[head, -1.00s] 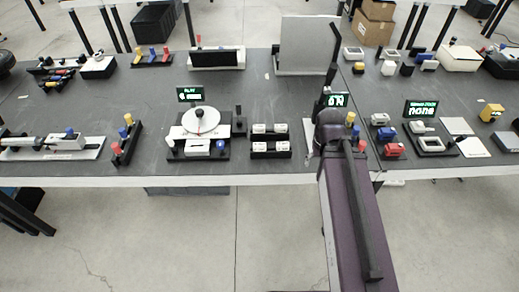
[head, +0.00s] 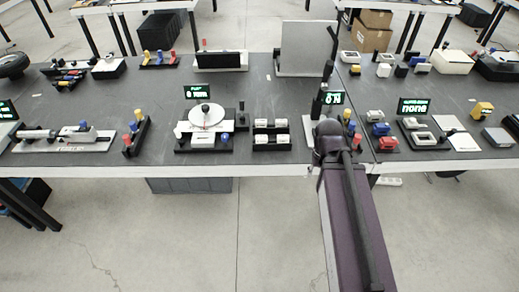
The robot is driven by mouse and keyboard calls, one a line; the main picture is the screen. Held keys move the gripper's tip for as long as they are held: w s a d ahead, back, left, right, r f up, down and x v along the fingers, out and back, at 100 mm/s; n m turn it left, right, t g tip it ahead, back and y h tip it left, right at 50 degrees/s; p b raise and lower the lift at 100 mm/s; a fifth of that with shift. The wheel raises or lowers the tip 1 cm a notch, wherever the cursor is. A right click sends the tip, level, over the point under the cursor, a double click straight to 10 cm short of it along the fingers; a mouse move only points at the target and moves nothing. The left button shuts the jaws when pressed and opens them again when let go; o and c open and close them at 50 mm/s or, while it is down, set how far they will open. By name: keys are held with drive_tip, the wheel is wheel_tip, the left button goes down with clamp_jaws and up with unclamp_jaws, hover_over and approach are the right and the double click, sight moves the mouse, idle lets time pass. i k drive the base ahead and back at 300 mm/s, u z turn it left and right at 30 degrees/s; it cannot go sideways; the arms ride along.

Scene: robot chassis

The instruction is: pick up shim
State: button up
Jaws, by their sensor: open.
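No part in the head view can be told for certain as the shim; the small parts are too small to name surely. White blocks sit in a black rack (head: 271,138) in the middle of the bench. Thin pale plates (head: 447,123) lie at the right. My gripper (head: 332,40) seems to be the dark upright end of my arm, above the bench and right of the middle, in front of a grey panel. Its fingers are small and hard to make out, and nothing shows held in it.
A dark bench (head: 260,92) spans the view, crowded with fixtures. A round white dial fixture (head: 207,116) stands left of the rack. Red and blue blocks (head: 388,144) lie right of my arm. A large grey panel (head: 306,50) stands behind. Bare bench shows behind the rack.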

sight(264, 138)
drive_tip(key=z, duration=0.5)
drive_tip(key=k, duration=0.2)
drive_tip(key=u, duration=1.85)
drive_tip(key=i, duration=0.7)
drive_tip(key=z, duration=0.85)
